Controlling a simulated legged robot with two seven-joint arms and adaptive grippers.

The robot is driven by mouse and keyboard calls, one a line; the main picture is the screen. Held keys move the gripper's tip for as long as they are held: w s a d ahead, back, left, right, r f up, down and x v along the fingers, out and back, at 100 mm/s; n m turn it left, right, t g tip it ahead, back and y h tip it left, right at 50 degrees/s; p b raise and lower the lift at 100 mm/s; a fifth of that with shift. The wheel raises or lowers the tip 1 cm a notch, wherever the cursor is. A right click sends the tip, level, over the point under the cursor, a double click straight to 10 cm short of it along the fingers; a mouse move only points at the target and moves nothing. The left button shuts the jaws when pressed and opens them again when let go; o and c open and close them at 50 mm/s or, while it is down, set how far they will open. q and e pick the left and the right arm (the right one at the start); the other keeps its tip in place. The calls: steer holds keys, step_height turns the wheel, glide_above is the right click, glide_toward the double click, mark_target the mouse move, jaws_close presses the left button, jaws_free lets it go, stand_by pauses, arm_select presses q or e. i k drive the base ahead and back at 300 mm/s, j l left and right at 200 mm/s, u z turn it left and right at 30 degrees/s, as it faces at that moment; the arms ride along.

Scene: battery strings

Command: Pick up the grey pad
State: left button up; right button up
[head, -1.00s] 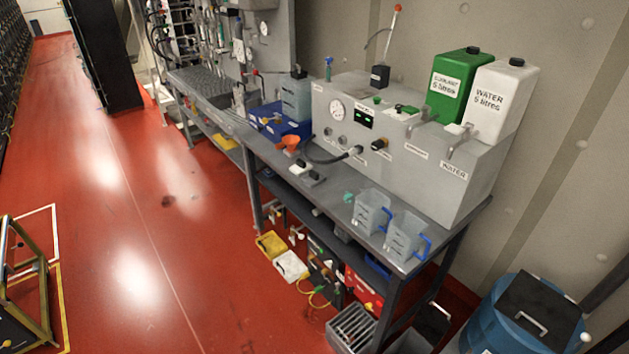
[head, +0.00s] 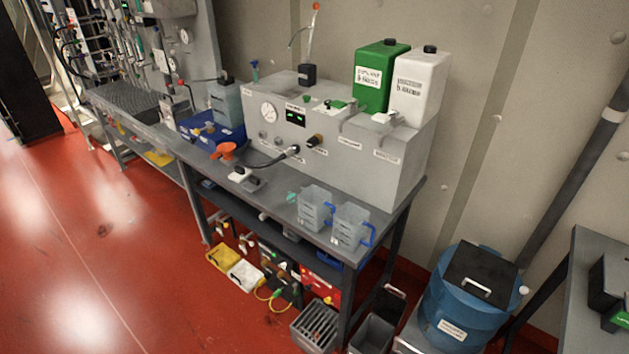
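I cannot pick out the grey pad with certainty. A flat dark grey ribbed piece (head: 128,101) lies on the far left part of the bench. A small grey and white item (head: 247,180) lies near the front edge of the bench, beside an orange funnel (head: 224,151). I cannot tell whether either one is the pad. Neither of my grippers is in view.
The grey bench (head: 385,215) carries a machine with green (head: 379,78) and white (head: 416,88) containers, plus two clear jugs. Crates stand below it. A blue barrel (head: 462,310) and another table (head: 590,270) are at right. Red floor (head: 110,240) is clear at left.

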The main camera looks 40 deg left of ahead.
mark_target(254, 183)
steer(key=j+z, duration=0.5)
steer(key=k+j+z, duration=0.1)
steer(key=j+z, duration=0.35)
steer(key=k+j+z, duration=0.15)
steer(key=j+z, duration=0.35)
steer(key=k+j+z, duration=0.2)
steer(key=j+z, duration=0.25)
